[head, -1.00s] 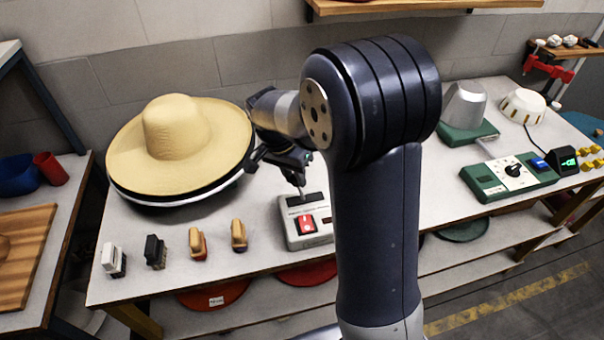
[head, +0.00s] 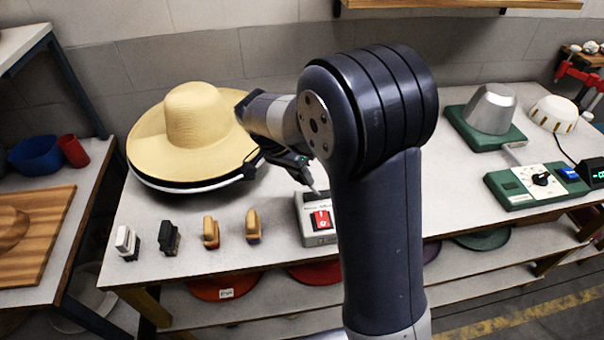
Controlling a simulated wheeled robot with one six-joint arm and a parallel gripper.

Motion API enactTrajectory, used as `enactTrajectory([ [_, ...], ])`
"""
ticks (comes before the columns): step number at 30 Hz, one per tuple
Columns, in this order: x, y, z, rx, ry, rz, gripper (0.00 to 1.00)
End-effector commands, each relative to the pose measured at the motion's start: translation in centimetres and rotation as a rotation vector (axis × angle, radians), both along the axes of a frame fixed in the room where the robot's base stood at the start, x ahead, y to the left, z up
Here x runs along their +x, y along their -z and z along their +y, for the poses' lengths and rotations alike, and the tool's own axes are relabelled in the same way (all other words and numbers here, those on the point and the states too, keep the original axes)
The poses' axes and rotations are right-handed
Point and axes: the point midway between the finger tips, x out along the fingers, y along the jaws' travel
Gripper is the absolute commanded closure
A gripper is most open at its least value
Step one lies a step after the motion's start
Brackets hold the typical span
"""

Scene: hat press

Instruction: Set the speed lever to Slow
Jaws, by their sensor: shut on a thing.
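A small grey control box (head: 306,226) stands on the table, partly hidden behind my arm. It has a red rocker switch (head: 321,220) and a dark slot at its back. A thin metal speed lever (head: 313,187) rises from the slot, its top leaning to the left. My gripper (head: 304,174) reaches down from the left above the box and is shut on the lever's upper end. The fingertips are small and partly covered by the gripper body. The speed labels are too small to read.
A straw hat (head: 193,118) on a dark-and-white base sits left of my gripper. Several small brushes (head: 211,232) line the front edge. A green-based metal form (head: 490,110) and a green control panel (head: 525,188) stand right. Table between brushes and hat is clear.

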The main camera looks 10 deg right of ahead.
Motion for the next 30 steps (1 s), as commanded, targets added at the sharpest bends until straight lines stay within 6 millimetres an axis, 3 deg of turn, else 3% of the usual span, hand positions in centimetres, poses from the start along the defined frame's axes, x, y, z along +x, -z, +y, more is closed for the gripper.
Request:
enactTrajectory([
  [1, 0.0, 0.3, 0.4, 0.009, -0.002, 0.001, 1.0],
  [2, 0.0, 0.3, 0.4, 0.01, -0.002, 0.001, 0.74],
  [9, 0.0, 0.2, 0.3, 0.006, -0.002, 0.001, 0.55],
  [20, 0.0, -0.6, 0.5, 0.005, -0.001, 0.0, 0.54],
  [30, 0.0, -6.5, 3.1, 0.006, -0.003, -0.002, 0.54],
])
